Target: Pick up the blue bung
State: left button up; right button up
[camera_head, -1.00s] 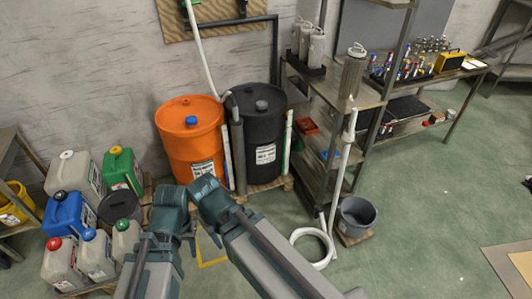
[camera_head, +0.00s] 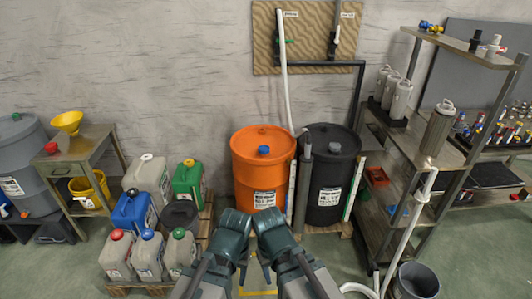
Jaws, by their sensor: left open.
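A blue bung (camera_head: 264,150) sits on top of the orange drum (camera_head: 258,185), which stands on a pallet by the wall. My two arms rise from the bottom middle, with their wrists close together in front of the drum's base. My left gripper (camera_head: 243,272) points down, open and empty, lower than the bung and well apart from it. My right wrist (camera_head: 278,230) shows beside it, but its jaws are too small and hidden to read.
A black drum (camera_head: 331,180) stands right of the orange one, with upright pipes between and beside them. Several jerrycans (camera_head: 131,213) crowd the left floor. A metal shelf rack (camera_head: 425,150) and a grey bucket (camera_head: 416,281) stand on the right.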

aim_at(264, 150)
jog(key=i+l+z, duration=0.15)
jog(key=i+l, duration=0.35)
jog(key=i+l+z, duration=0.15)
jog(key=i+l, duration=0.25)
jog(key=i, duration=0.2)
jog(key=i+l+z, duration=0.15)
jog(key=i+l, duration=0.2)
jog(key=i, duration=0.25)
